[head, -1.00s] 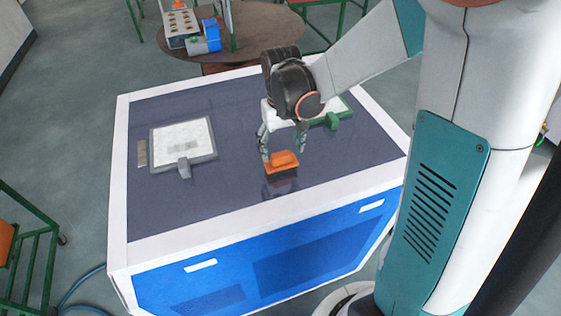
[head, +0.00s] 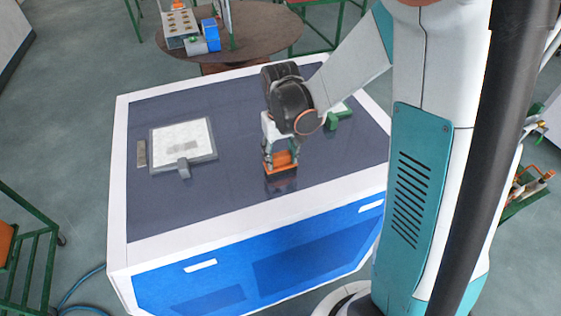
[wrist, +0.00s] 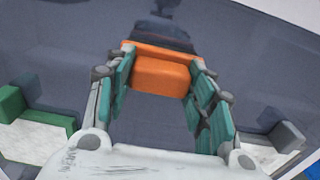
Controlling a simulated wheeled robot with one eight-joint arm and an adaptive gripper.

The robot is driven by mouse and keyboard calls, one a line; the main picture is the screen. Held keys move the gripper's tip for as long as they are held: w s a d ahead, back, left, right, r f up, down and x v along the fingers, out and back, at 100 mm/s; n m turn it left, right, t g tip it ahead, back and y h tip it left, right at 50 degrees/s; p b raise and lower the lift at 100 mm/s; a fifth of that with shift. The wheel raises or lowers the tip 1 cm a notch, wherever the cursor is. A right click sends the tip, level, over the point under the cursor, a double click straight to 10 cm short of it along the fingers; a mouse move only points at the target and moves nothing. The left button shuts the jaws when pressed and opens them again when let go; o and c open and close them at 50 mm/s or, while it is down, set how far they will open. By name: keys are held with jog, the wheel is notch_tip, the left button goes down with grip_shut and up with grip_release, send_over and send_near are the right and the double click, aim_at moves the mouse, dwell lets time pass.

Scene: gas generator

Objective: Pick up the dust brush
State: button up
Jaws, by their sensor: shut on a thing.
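The dust brush (head: 281,160) has an orange top and a dark lower part. It is at the right half of the dark table top (head: 235,199), near the front. My gripper (head: 281,158) reaches down over it, with a finger on each side of the orange part. In the wrist view, the orange brush top (wrist: 160,76) sits between the teal finger pads of my gripper (wrist: 158,82), which is shut on it. I cannot tell whether the brush still touches the table.
A white board with a grey clip (head: 183,167) lies at the left of the table, beside a small grey block (head: 141,153). A green-clipped board (head: 337,118) lies behind my gripper, partly hidden. A round brown table (head: 262,30) stands behind.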

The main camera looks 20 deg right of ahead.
aim_at(281, 154)
jog(key=shift+r, duration=0.1)
notch_tip(281, 154, up, 20)
dwell(0.5)
jog(key=shift+s, duration=0.1)
